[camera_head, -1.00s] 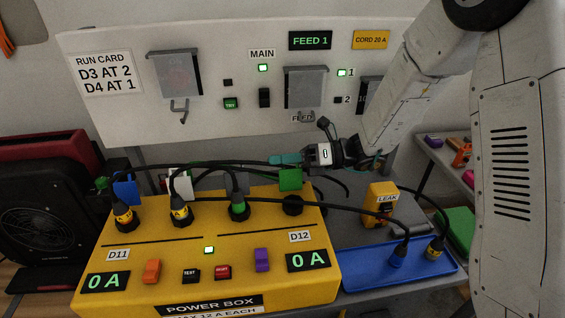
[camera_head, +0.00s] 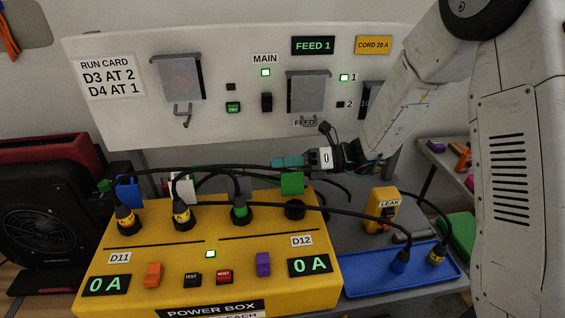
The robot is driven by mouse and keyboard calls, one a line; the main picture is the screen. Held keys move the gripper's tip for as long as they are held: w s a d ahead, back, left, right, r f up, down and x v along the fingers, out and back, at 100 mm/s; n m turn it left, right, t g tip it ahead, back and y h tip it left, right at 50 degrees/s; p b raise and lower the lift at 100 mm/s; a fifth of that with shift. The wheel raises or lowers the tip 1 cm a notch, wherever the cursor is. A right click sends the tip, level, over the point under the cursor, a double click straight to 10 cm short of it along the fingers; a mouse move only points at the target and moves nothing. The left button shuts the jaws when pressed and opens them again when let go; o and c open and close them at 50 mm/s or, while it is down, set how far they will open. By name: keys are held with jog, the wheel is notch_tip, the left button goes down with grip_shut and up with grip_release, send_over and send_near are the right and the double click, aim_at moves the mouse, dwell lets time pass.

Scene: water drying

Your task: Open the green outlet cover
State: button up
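The green outlet cover (camera_head: 292,183) is a small square flap at the back right of the yellow power box (camera_head: 180,255). It stands upright behind a dark round outlet (camera_head: 294,209). My gripper (camera_head: 287,162) has teal fingertips pointing left, just above and behind the top edge of the green cover. A small gap seems to show between them; I cannot tell for sure if they touch. The fingers are seen from the side, so their opening is hidden. Nothing is visibly held.
Black cables arch over the box, close to my gripper. Plugs (camera_head: 240,207) fill other outlets, with blue (camera_head: 128,192) and white (camera_head: 183,187) covers upright behind. A blue tray (camera_head: 370,283) and yellow LEAK unit (camera_head: 383,210) stand right. A white panel (camera_head: 215,125) rises behind.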

jog(key=shift+d, duration=0.1)
jog(key=d, duration=0.7)
jog(key=shift+w+d, duration=0.3)
jog(key=shift+w, duration=0.05)
